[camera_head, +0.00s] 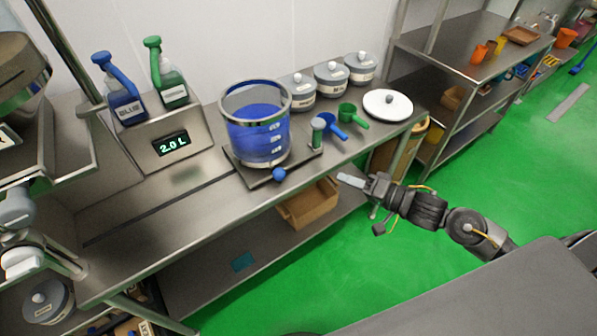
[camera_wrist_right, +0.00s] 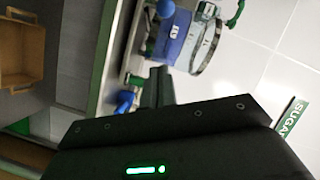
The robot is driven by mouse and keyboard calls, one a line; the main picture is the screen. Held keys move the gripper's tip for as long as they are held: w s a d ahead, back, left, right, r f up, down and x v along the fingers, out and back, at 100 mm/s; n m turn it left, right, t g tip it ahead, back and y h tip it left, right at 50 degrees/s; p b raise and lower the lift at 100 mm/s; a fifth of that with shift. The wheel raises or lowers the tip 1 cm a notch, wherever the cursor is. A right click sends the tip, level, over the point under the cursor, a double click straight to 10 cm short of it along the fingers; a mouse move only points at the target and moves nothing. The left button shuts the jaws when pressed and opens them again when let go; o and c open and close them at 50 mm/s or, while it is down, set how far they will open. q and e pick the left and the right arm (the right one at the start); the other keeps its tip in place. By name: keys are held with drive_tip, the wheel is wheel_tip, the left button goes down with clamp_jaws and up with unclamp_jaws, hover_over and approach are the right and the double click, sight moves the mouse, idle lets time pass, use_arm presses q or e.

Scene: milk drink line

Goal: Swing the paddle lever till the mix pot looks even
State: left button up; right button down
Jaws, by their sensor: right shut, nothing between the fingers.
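The mix pot (camera_head: 258,138) is a clear vessel with a metal rim and blue contents, upright on a dark base on the steel counter. Its contents look mostly even blue, but fine streaks cannot be told at this size. A blue ball knob (camera_head: 279,174), seemingly the paddle lever's end, sits at the base's front edge. My right gripper (camera_head: 343,178) is shut and empty, to the right of the knob and apart from it, off the counter's front edge. The right wrist view also shows the pot (camera_wrist_right: 177,38), the knob (camera_wrist_right: 166,9) and my gripper fingers (camera_wrist_right: 160,85). My left gripper is out of view.
A green-topped cylinder (camera_head: 317,132), blue scoop (camera_head: 333,127) and green scoop (camera_head: 352,117) lie right of the pot. Lidded jars (camera_head: 331,78) stand behind. Blue and green bottles (camera_head: 170,88) and a 2.0 L display (camera_head: 170,143) are left. A wooden crate (camera_head: 308,205) sits below.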

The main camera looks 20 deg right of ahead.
sight(277, 173)
drive_tip(key=m, duration=0.3)
drive_tip(key=shift+s+a+m+y, duration=0.2)
drive_tip(key=shift+a+m+y, duration=0.1)
drive_tip(key=shift+m, duration=0.1)
drive_tip(key=s+a+p+x, duration=0.1)
drive_tip(key=x, duration=0.5)
drive_tip(key=s+a+p+x, duration=0.1)
drive_tip(key=p+x, duration=0.1)
drive_tip(key=x, duration=0.4)
drive_tip(key=shift+w+a+f, duration=0.35)
drive_tip(key=shift+f, duration=0.05)
